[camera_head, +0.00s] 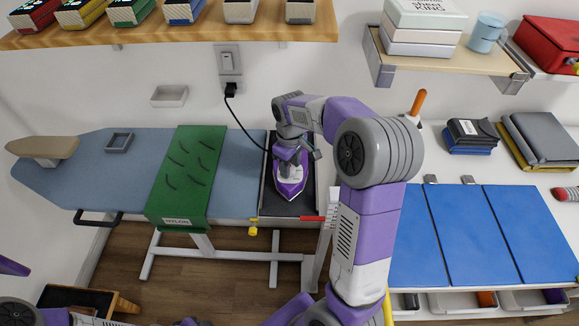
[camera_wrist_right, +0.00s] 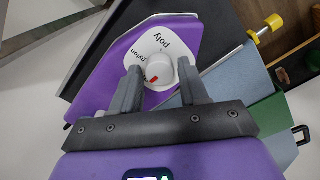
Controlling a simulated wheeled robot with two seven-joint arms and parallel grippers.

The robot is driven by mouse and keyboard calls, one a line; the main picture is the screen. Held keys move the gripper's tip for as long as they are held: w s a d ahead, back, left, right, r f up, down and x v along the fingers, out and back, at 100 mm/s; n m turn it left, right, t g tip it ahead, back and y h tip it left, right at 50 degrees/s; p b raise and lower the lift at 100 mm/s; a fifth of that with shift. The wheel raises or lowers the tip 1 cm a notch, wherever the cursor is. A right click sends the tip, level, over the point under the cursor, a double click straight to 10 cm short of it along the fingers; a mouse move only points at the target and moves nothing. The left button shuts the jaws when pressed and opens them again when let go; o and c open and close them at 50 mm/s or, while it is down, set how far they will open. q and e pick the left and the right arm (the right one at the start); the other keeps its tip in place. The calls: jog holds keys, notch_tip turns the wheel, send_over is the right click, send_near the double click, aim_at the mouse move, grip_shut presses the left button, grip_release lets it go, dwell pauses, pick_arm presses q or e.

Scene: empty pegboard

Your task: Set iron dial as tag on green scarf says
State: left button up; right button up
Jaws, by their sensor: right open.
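A green scarf (camera_head: 186,170) lies over the ironing board, and its white tag (camera_head: 176,222) reads "NYLON". The purple and white iron (camera_head: 290,184) sits on a dark rest at the board's right end. In the right wrist view, the iron's white dial knob (camera_wrist_right: 159,68) shows with "poly" above it and "nylon" to its left. A red mark (camera_wrist_right: 153,79) shows at the knob's lower left. My right gripper (camera_wrist_right: 157,75) is open, with its fingertips on either side of the knob; contact cannot be told. My left gripper is not in view.
The iron's black cord runs up to the wall plug (camera_head: 231,90). The blue ironing board (camera_head: 85,165) holds a small grey tray (camera_head: 119,142). Wooden shelves (camera_head: 170,37) hang above. A table with blue panels (camera_head: 490,235) stands right of my arm.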

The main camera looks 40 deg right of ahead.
jog(key=shift+f, duration=0.25)
jog(key=c, duration=0.8)
jog(key=shift+o, duration=0.2)
